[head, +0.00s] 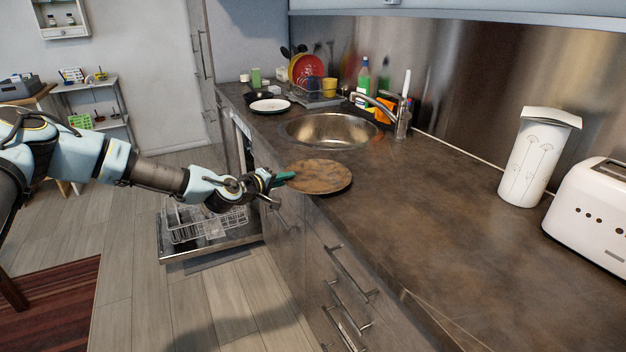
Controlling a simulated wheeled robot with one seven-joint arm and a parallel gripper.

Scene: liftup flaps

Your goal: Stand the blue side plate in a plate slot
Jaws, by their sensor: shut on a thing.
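My gripper (283,180) is at the counter's front edge, at the left rim of a round, flat, brown mottled plate (322,177). It appears shut on that rim; a teal strip shows at the fingertips, and I cannot tell whether it is a finger or part of something held. The plate lies roughly level, its left side overhanging the counter edge; whether it touches the counter is unclear. No blue shows on it. A dish rack (318,100) stands at the back beyond the sink, holding a red plate (306,67) and a small blue item (312,85). Its slots are too small to make out.
The sink (331,130) and tap (377,106) lie behind the plate. A white plate (270,106) is left of the rack. The open dishwasher (207,222) is below my arm. A canister (538,160) and toaster (597,212) stand right. The counter's middle is clear.

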